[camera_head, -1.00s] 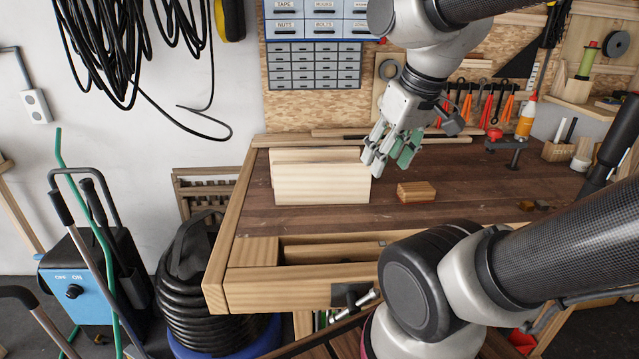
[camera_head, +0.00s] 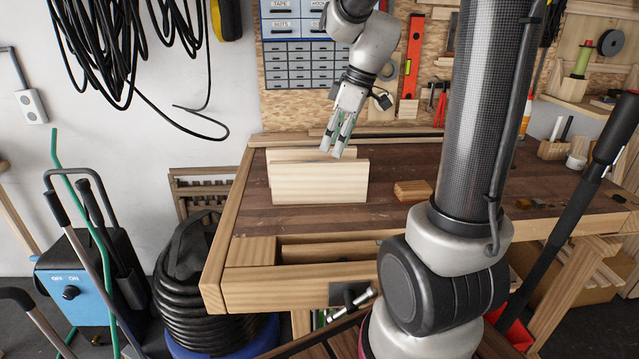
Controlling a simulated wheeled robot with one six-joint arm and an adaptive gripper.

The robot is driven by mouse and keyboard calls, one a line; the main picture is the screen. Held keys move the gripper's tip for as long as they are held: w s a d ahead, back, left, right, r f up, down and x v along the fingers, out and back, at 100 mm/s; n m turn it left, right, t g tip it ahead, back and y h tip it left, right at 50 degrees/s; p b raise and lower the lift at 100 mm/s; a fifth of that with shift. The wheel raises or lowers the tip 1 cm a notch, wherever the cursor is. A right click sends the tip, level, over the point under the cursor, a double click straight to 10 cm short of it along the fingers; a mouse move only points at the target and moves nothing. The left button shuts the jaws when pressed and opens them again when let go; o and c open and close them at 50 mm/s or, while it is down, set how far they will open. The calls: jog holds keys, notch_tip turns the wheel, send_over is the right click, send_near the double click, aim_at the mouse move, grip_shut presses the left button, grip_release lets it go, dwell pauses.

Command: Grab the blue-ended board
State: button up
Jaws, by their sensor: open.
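Two pale boards stand on edge on the workbench (camera_head: 400,205), one behind the other. The front board (camera_head: 318,184) shows its broad plain face. The rear board (camera_head: 290,155) shows mostly along its top and left end. I see no blue end on either from this side; their far faces are hidden. My gripper (camera_head: 338,148) points down just above the right part of the boards, its fingers apart with nothing between them. I cannot tell whether the fingertips touch a board.
A small wooden block (camera_head: 413,191) lies to the right of the boards. Long strips (camera_head: 400,133) lie along the bench's back edge. A drawer cabinet (camera_head: 312,65) and a red level (camera_head: 412,58) are on the wall behind. The bench front is clear.

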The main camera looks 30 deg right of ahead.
aim_at(323, 161)
jog(key=w+f+n, duration=0.1)
jog(key=w+f, duration=0.1)
jog(key=w+d+f+n, duration=0.1)
jog(key=w+f, duration=0.1)
jog(key=w, duration=0.1)
jog(key=w+d+f+n+y, duration=0.1)
jog(key=w+f, duration=0.1)
jog(key=w, duration=0.1)
jog(key=shift+f+n, duration=0.4)
jog(key=x, duration=0.7)
jog(key=shift+w+a+f, duration=0.1)
jog(key=shift+a+f, duration=0.1)
jog(key=shift+a, duration=0.25)
grip_shut()
